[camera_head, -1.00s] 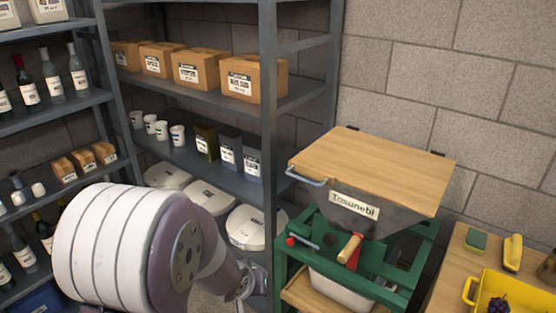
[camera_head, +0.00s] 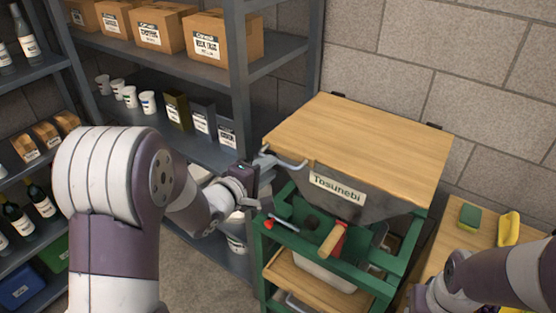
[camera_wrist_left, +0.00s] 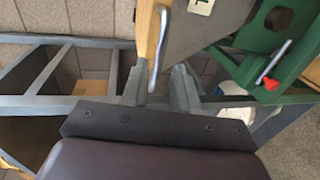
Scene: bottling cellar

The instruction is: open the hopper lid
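The hopper lid (camera_head: 360,145) is a flat wooden board lying shut on the grey hopper (camera_head: 365,205), which bears a "Tosunebi" label. A grey bar handle (camera_head: 284,160) sticks out from the lid's left front edge. The handle (camera_wrist_left: 158,45) also shows in the left wrist view, beside the lid's edge (camera_wrist_left: 146,30). My left gripper (camera_head: 262,168) is at the handle's left end. In the left wrist view its fingers (camera_wrist_left: 159,88) are apart, with the handle's bar reaching between them and a gap visible. My right gripper is out of view below the head picture.
A green frame (camera_head: 385,285) with a red-and-wood handled part (camera_head: 333,240) carries the hopper. Grey shelving (camera_head: 240,90) with boxes and cups stands close behind my left arm. A wooden table (camera_head: 450,240) with a green sponge (camera_head: 470,216) is at the right.

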